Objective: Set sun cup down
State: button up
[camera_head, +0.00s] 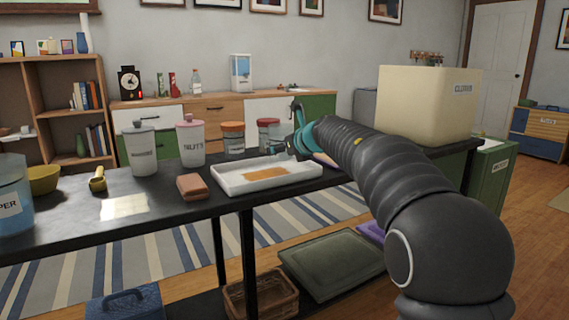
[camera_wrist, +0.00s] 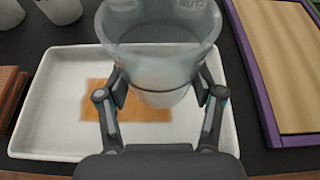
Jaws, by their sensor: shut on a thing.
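A see-through cup (camera_wrist: 160,58) is between the two fingers of my gripper (camera_wrist: 161,92) in the wrist view, and the gripper is shut on it. No sun mark can be made out on it. The cup hangs over a white tray (camera_wrist: 52,105) with an orange-brown patch (camera_wrist: 97,98) on its floor. Whether the cup's base touches the tray cannot be told. In the head view my gripper (camera_head: 290,147) is over the tray's far right part (camera_head: 232,187), and the cup is hard to make out there.
A brown block (camera_head: 190,187) lies left of the tray. A NUTS canister (camera_head: 190,143), another lidded canister (camera_head: 140,148) and jars (camera_head: 233,138) stand behind it. A purple-edged board (camera_wrist: 290,65) lies to the right. A large cream bin (camera_head: 415,105) stands at the right end.

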jog(key=shift+f+b, duration=0.85)
jog(key=shift+f, duration=1)
jog(key=shift+f, duration=0.2)
jog(key=o, duration=1.2)
jog(key=shift+r, duration=0.1)
jog(key=shift+r, duration=0.15)
jog(key=v, duration=1.2)
jog(key=shift+d, duration=0.1)
